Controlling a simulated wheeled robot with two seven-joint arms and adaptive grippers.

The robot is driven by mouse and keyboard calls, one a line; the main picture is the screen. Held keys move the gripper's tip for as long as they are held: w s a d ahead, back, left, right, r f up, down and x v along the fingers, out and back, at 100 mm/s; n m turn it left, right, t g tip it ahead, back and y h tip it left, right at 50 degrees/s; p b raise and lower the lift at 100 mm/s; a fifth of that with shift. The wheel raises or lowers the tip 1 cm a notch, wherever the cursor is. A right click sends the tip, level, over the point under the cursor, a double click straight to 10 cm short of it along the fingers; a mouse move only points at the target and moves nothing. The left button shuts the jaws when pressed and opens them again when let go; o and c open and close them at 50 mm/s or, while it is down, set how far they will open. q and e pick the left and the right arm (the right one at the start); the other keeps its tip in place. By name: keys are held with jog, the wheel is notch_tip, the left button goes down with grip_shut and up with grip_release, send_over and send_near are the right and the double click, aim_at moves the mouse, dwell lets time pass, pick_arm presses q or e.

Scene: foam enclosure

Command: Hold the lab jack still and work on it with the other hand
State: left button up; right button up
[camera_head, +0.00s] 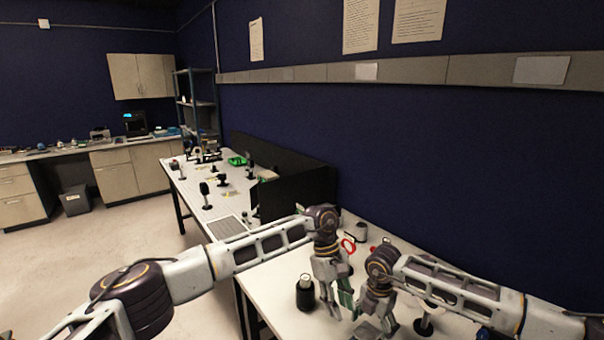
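A flat grey metal piece (366,329), which looks like the top of the lab jack, shows at the bottom of the head view. It is mostly hidden by my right gripper and cut by the frame edge. My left gripper (340,312) points down just left of it, with its fingers apart. A green item (345,292) shows at the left fingers; I cannot tell whether they touch it. My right gripper (377,325) points down at the grey piece; its fingertips are small and overlap it, so contact and opening are unclear.
A dark jar with a pale top (305,292) stands on the white table (272,292) left of my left gripper. A red ring-shaped item (348,245) and a grey device (361,232) lie behind the grippers. A black partition (300,192) separates off a farther bench with several small instruments.

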jog(key=shift+r, duration=3.6)
